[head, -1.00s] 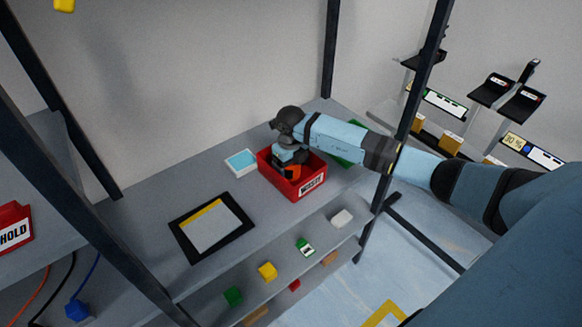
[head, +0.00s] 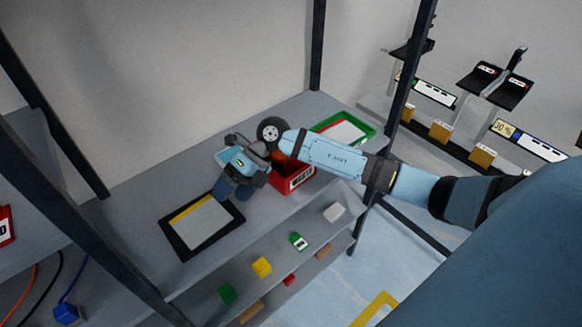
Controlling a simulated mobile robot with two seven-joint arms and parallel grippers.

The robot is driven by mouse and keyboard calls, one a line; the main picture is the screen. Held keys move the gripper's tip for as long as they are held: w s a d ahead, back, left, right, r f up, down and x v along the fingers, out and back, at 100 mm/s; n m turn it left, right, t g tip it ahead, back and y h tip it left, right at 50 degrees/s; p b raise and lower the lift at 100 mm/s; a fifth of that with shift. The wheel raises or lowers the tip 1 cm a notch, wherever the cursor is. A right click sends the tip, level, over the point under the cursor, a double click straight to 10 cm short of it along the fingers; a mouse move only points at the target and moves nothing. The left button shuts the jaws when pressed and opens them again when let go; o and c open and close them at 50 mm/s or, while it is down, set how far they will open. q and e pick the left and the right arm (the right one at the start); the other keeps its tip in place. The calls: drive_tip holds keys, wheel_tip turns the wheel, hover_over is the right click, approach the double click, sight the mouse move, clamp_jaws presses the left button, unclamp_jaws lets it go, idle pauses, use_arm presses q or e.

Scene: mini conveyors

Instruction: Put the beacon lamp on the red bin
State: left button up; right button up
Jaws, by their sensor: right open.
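The red bin (head: 300,184) with a white label stands on the shelf top, partly covered by my right wrist and forearm. A small orange patch (head: 280,156), possibly the beacon lamp, shows at the bin behind my wrist; most of it is hidden, so I cannot tell how it sits. My right gripper (head: 232,192) is open, left of the bin, with its blue fingers pointing down above the shelf near the black-framed board. I see nothing between the fingers. My left gripper is not in view.
A black-framed board with a yellow strip (head: 200,222) lies left of the bin. A green tray (head: 356,122) is behind my forearm. Small blocks, including a yellow one (head: 261,267), sit on the lower shelf. A dark upright post (head: 408,95) stands close to my arm.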

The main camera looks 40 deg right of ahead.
drive_tip(key=s+a+r+m+t+y, duration=0.5)
drive_tip(key=s+a+m+t+y, duration=0.1)
drive_tip(key=a+m+t+y, duration=0.25)
drive_tip(key=s+d+f+m+t+h, duration=0.2)
drive_tip(key=d+f+m+t+h, duration=0.25)
drive_tip(key=m, duration=0.55)
drive_tip(key=s+d+f+m+t+h, duration=0.1)
drive_tip(key=d+f+m+t+h, duration=0.35)
drive_tip(key=m, duration=0.55)
drive_tip(key=s+d+f+m+g+h, duration=0.1)
drive_tip(key=s+f+m+g+h, duration=0.5)
drive_tip(key=s+f, duration=0.5)
wheel_tip(320, 180, down, 2)
drive_tip(key=shift+s+f+m, duration=0.25)
drive_tip(key=shift+s+m, duration=0.15)
drive_tip(key=shift+m, duration=0.15)
